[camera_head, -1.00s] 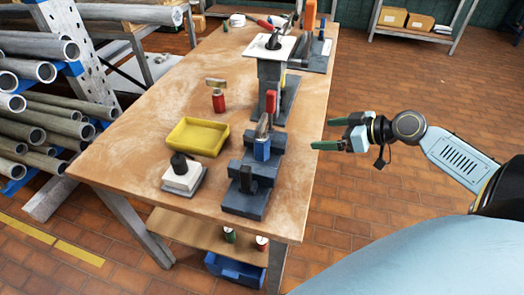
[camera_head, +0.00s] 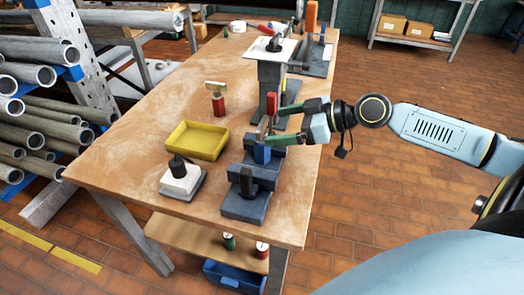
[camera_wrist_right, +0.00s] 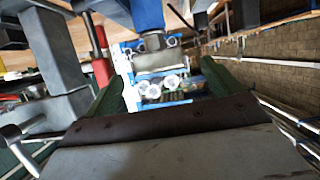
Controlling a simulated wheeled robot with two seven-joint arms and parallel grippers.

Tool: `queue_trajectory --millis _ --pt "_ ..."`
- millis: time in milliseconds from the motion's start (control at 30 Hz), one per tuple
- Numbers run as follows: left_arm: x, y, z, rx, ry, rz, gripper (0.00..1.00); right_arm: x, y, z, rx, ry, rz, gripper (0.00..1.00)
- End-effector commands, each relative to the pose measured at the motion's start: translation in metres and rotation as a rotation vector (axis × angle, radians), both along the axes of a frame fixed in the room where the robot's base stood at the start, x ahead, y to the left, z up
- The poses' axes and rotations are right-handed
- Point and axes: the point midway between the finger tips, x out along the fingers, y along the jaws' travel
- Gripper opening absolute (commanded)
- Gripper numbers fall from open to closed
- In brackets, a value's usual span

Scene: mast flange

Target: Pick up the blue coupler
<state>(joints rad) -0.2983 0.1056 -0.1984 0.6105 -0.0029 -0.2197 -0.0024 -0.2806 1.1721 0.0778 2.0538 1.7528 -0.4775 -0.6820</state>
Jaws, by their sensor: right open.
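The blue coupler (camera_head: 262,154) looks like the small blue block seated upright on the dark grey stepped fixture (camera_head: 236,208), near the table's right edge. A red-handled part stands just behind it. My right gripper (camera_head: 282,124) comes in from the right with its green fingers spread, one above the other in the picture, close to the coupler and the red handle. Whether it touches either cannot be told. In the right wrist view the open fingers (camera_wrist_right: 165,85) have nothing between them, and a blue part (camera_wrist_right: 147,14) shows beyond them at the top. My left gripper is out of view.
A yellow tray (camera_head: 197,140), a white block with a black knob (camera_head: 181,177) and a red-handled tool (camera_head: 217,104) stand left of the fixture. A grey post with a white plate (camera_head: 270,49) rises behind. The table's front left is clear.

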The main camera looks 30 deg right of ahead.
Motion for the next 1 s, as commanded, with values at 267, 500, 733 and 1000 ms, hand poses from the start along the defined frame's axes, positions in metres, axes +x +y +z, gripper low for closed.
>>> queue_trajectory --millis 267,500,733,1000 --pt "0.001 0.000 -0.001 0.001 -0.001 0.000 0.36 0.006 0.004 -0.003 -0.001 -0.002 -0.001 0.91" --pt "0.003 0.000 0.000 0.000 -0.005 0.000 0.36 0.022 0.015 -0.010 0.001 -0.004 -0.001 0.91" --pt "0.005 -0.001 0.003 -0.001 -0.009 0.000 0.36 0.037 0.028 -0.019 0.002 -0.003 -0.001 0.91" --pt "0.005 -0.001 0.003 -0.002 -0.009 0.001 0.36 0.041 0.032 -0.023 -0.001 -0.001 -0.001 0.91"
